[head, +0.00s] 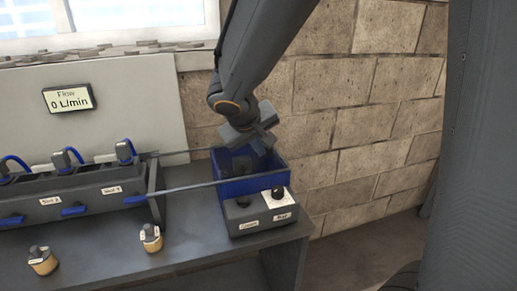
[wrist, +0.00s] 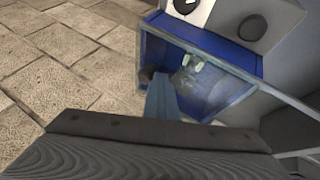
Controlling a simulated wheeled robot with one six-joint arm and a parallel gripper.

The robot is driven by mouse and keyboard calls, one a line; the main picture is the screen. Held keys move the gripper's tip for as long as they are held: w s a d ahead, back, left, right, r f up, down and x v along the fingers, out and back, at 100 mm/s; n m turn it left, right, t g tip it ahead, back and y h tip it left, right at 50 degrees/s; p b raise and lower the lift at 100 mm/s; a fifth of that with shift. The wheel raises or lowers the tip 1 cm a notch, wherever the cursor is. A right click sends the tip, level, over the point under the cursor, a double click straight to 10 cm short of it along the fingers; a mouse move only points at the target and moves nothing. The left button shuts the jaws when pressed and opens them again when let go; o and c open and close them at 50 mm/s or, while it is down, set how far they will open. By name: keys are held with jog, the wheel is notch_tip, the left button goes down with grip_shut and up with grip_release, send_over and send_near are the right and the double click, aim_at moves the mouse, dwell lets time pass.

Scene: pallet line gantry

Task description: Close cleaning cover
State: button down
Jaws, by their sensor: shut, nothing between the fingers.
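A blue open-topped box (head: 238,187) stands at the right end of the bench, behind a grey control box (head: 262,212). It also shows in the wrist view (wrist: 222,52). I cannot tell for certain which part is the cleaning cover; the box's front looks partly see-through, and a dark knob-like shape shows inside it. My gripper (head: 262,146) is shut and empty, pointing down over the box opening. In the wrist view its bluish finger end (wrist: 163,98) overlaps the box interior; I cannot tell whether it touches anything.
Two thin rails run from the grey rack (head: 75,196) to the blue box. The rack has blue levers and hoses. A display (head: 68,98) reads "Flow 0 L/min". Two brass-coloured fittings (head: 151,238) (head: 41,260) stand on the bench (head: 195,250). A block wall is close on the right.

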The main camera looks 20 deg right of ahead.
aim_at(245, 167)
jog(key=a, duration=0.1)
jog(key=s+a, duration=0.1)
jog(key=a, duration=0.1)
jog(key=a+r+b, duration=0.1)
jog(key=shift+s+a, duration=0.2)
jog(key=shift+s, duration=0.05)
jog(key=v, duration=0.8)
jog(key=s+d+f+g, duration=0.1)
jog(key=f, duration=0.2)
jog(key=s+d+f+g, duration=0.1)
jog(key=s+d+f, duration=0.1)
jog(key=s+d+f+g+y, duration=0.1)
jog(key=s+f, duration=0.1)
jog(key=f, duration=0.1)
jog(key=shift+s+d+f, duration=0.1)
jog(key=shift+d+f, duration=0.1)
jog(key=shift+f, duration=0.15)
jog(key=s+d+f+m+g+y, duration=0.2)
jog(key=s+d+f+y, duration=0.1)
jog(key=s+f, duration=0.5)
notch_tip(245, 167, down, 2)
jog(key=shift+d+f+g, duration=0.2)
jog(key=shift+g, duration=0.2)
